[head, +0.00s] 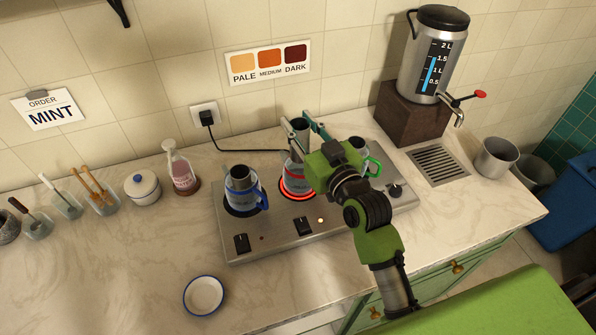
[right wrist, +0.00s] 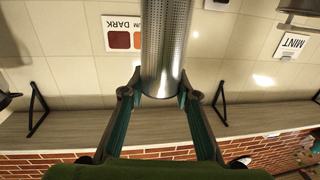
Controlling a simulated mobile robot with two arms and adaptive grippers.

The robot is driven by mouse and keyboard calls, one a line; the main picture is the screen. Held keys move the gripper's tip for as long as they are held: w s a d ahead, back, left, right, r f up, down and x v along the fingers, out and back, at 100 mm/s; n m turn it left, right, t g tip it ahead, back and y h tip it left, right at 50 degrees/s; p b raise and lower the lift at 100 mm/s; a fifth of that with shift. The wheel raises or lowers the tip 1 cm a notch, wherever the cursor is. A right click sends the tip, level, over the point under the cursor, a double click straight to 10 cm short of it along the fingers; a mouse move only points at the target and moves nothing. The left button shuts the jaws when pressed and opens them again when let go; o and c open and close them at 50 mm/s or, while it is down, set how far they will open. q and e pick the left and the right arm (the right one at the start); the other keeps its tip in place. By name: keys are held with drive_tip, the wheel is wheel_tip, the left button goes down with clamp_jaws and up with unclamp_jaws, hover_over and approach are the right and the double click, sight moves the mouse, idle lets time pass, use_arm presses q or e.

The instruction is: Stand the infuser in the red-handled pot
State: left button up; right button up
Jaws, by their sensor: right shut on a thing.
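The infuser, a perforated metal cylinder (right wrist: 166,45), is held between the two fingers of my right gripper (right wrist: 158,88). In the head view the infuser (head: 299,125) is upright above the red-handled pot (head: 296,183), and my right gripper (head: 302,132) is shut on it. The pot sits on a burner that glows red; its upper part and mouth are mostly hidden by my gripper. I cannot tell whether the infuser's lower end is inside the pot. My left gripper is not in view.
A blue-handled pot (head: 244,192) with a dark-mouthed cylinder at its top stands left on the hotplate (head: 270,244). A green-handled pot (head: 373,166) stands right, partly hidden. The urn (head: 420,70) is behind right. A saucer (head: 203,296) lies in front; the left front counter is clear.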

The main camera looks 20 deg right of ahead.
drive_tip(key=f, duration=0.5)
drive_tip(key=shift+s+f, duration=0.2)
wheel_tip(320, 180, down, 4)
drive_tip(key=shift+w+r, duration=0.1)
drive_tip(key=shift+f, duration=0.3)
drive_tip(key=o, duration=1.2)
